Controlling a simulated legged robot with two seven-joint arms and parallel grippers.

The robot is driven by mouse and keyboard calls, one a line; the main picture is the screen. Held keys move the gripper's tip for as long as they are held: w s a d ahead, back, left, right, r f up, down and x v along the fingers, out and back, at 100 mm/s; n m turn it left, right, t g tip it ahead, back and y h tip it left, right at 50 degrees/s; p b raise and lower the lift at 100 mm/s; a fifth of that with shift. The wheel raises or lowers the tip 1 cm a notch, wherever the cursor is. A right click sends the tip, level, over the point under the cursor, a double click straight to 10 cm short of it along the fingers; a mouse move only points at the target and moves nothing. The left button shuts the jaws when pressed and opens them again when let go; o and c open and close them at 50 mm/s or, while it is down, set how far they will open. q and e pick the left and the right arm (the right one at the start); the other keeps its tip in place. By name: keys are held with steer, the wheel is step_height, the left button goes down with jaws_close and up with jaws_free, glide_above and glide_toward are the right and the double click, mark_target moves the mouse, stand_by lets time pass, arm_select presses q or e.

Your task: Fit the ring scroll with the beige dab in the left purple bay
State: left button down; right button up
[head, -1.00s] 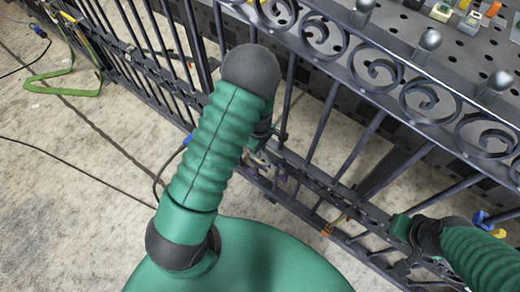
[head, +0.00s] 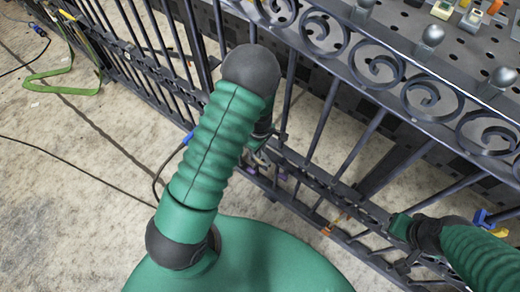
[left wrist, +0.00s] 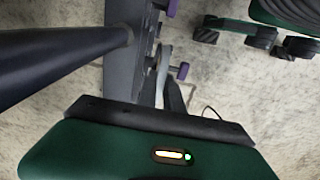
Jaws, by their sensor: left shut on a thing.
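My left gripper (head: 264,136) is mostly hidden behind my own forearm, at the gate's lower rail (head: 318,180). In the left wrist view it is shut on a grey metal piece (left wrist: 163,60), which lies against the dark rail. This looks like the ring scroll, but its ring and any beige dab cannot be made out. Purple marks (head: 281,174) show low on the gate near the gripper; purple pegs (left wrist: 182,71) flank the grey piece on its right in the wrist view. Whether the piece is seated cannot be told. My right gripper (head: 402,226) is at the rail further right; its jaws are unclear.
An orange mark (head: 327,230) is on the lower rail. A green strap (head: 62,80) lies on the floor left.

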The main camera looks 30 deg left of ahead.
arm_select(q)
steer(key=shift+f, duration=0.35)
steer(key=c, duration=1.4)
jaws_free()
step_height(320, 180, up, 17)
steer(key=p, duration=0.5)
steer(key=shift+p, duration=0.3)
steer(key=shift+f, duration=0.1)
steer(key=s+d+r+m+t, duration=0.3)
steer(key=s+d+r+m, duration=0.5)
steer(key=m, duration=0.8)
step_height(320, 180, up, 16)
steer(key=s+m+p, duration=0.1)
steer(key=p, duration=1.3)
steer(key=shift+a+f+p, duration=0.25)
steer(key=shift+a+p, duration=0.05)
steer(key=shift+p, duration=0.1)
